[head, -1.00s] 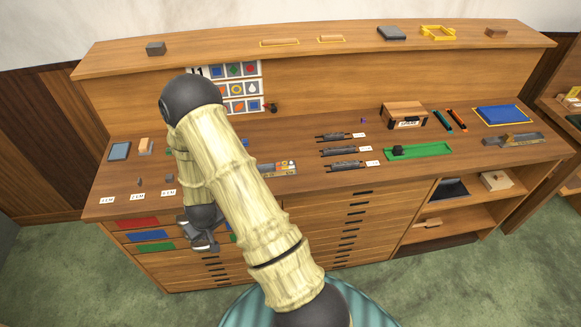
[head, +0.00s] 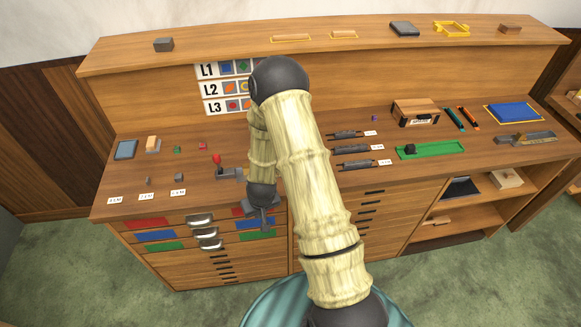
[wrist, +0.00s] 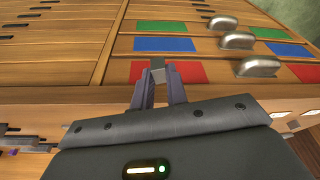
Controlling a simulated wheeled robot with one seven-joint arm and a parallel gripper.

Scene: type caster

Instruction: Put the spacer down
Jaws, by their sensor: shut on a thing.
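My gripper (wrist: 158,70) is shut on a small grey block, the spacer (wrist: 158,64), held between its fingertips in the wrist view. In the head view my gripper (head: 263,212) is at the bench's front edge, above the right-hand colour plates of the drawers; the spacer cannot be made out there. Two similar small dark blocks stand on the bench at left, one block (head: 142,182) and another block (head: 178,178), behind the white label cards (head: 146,195).
Drawers with red, blue and green plates and metal handles (head: 207,232) lie below the bench's front edge. A red-knobbed device (head: 224,172) stands on the bench left of my arm. A green tray (head: 430,149) is at right. My arm hides part of the bench.

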